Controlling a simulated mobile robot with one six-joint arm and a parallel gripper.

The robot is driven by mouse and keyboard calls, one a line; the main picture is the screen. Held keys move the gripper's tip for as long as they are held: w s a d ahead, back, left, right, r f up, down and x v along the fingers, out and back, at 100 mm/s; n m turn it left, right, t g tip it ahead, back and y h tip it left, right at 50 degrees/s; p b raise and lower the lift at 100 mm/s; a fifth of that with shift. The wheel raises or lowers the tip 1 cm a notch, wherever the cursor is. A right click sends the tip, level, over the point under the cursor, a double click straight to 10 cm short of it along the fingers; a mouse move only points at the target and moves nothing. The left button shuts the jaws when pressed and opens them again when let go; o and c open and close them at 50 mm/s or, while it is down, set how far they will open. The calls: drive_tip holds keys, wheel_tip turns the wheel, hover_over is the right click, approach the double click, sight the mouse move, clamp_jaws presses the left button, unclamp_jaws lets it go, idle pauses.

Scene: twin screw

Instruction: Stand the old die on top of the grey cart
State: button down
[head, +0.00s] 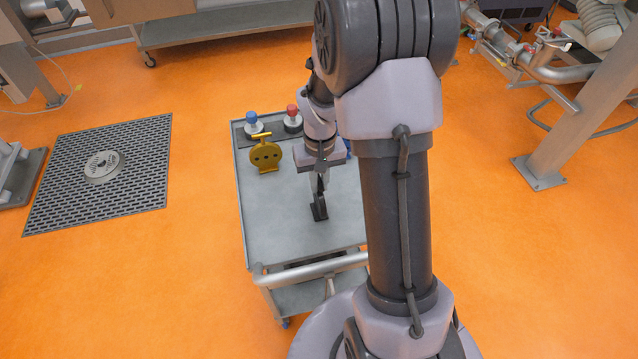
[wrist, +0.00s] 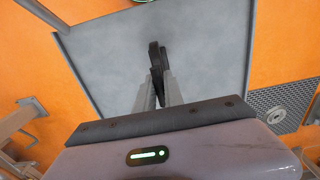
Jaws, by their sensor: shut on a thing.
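A dark, nearly black piece (head: 318,209), which I take to be the old die, is seen almost edge-on in my gripper (head: 319,184). The gripper is shut on its upper part. In the wrist view the dark die (wrist: 156,55) sits between the fingertips (wrist: 160,88). It is upright over the middle of the grey cart (head: 285,215), its lower end at or just above the top; I cannot tell if it touches. The cart's grey top (wrist: 205,45) lies below it in the wrist view.
A gold die (head: 265,155) with two holes and a handle stands on the cart's back left. Behind it are a blue-topped piece (head: 253,123) and a red-topped piece (head: 292,118). The cart's front left top is clear. My arm hides its right side.

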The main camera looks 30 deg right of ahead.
drive_tip(key=shift+f, duration=0.1)
drive_tip(key=c, duration=1.5)
unclamp_jaws()
drive_tip(key=shift+o, duration=0.2)
wheel_tip(320, 180, up, 12)
drive_tip(key=p, duration=0.4)
drive_tip(key=s+a+r+t, duration=0.2)
drive_tip(key=s+a+r, duration=0.3)
drive_tip(key=r, duration=0.4)
drive_tip(key=s+a+r+t+y, duration=0.1)
drive_tip(key=s+a+r+t, duration=0.1)
drive_tip(key=s+a, duration=0.3)
drive_tip(key=s+a+r+m+t, duration=0.1)
drive_tip(key=s+a+r, duration=0.3)
drive_tip(key=s+a, duration=0.2)
drive_tip(key=shift+s+a+r+t+y, duration=0.3)
drive_tip(key=shift+s+r+t+y, duration=0.1)
drive_tip(key=shift+s, duration=0.2)
